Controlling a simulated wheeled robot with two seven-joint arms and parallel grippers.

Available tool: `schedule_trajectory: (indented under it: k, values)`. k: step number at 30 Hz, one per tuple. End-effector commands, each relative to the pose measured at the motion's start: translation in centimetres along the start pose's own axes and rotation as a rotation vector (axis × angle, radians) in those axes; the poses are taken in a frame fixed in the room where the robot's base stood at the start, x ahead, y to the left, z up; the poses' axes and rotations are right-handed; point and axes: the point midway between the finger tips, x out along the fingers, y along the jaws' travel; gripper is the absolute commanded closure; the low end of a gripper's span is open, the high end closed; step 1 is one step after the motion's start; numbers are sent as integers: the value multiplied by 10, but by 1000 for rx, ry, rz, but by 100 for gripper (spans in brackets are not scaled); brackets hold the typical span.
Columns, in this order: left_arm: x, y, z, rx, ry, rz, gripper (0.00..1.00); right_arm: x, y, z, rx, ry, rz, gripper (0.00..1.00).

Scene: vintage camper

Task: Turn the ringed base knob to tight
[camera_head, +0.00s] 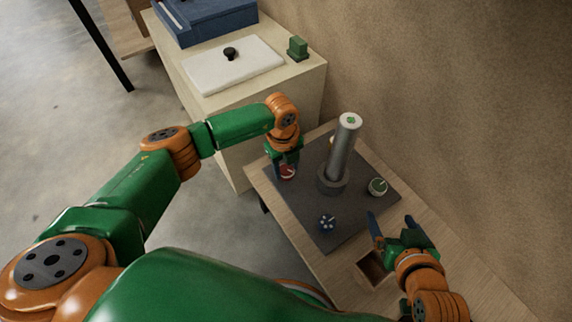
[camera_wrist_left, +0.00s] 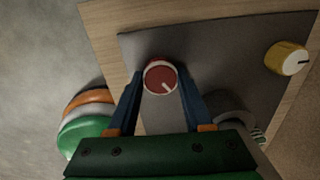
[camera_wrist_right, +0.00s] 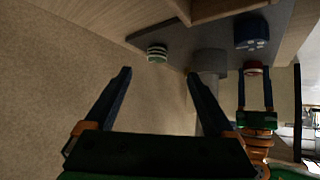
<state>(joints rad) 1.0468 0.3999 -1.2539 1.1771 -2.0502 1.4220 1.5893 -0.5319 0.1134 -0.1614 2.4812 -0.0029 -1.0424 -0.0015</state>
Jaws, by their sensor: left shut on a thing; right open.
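A dark grey base plate (camera_head: 312,215) with a metal post (camera_head: 344,150) carries several knobs. My left gripper (camera_head: 287,170) is shut on the red knob (camera_wrist_left: 160,77), which has a pale rim and a white pointer line towards the lower right in the left wrist view. The green knob (camera_head: 378,187), right of the post, has pale rings around its side in the right wrist view (camera_wrist_right: 157,53). The blue knob (camera_head: 327,222) has white dots. The yellow knob (camera_wrist_left: 287,58) is mostly hidden behind the post in the head view. My right gripper (camera_head: 394,226) is open and empty near the green knob.
The plate lies on a wooden table (camera_head: 437,234) along a wall. A small open wooden box (camera_head: 372,272) stands near the right gripper. A cabinet at the back holds a white board (camera_head: 232,66), a blue case (camera_head: 208,22) and a green block (camera_head: 298,48).

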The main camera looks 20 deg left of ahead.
Motion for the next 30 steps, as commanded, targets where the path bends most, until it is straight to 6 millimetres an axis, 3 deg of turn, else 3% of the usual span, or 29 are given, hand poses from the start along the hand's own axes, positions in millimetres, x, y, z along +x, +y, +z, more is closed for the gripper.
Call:
schedule_trajectory:
  k: [6,14,19,30]
  values:
    - [0,0,0,200,10,0,100,-2,1,13,3,-67,1,11]
    - [0,-1,1,447,22,-1,100,-2,1,14,3,-68,1,11]
    - [0,-1,1,609,31,-1,100,0,0,6,2,-26,1,11]
    - [1,-1,1,959,47,-1,100,1,-4,-36,-7,185,-7,11]
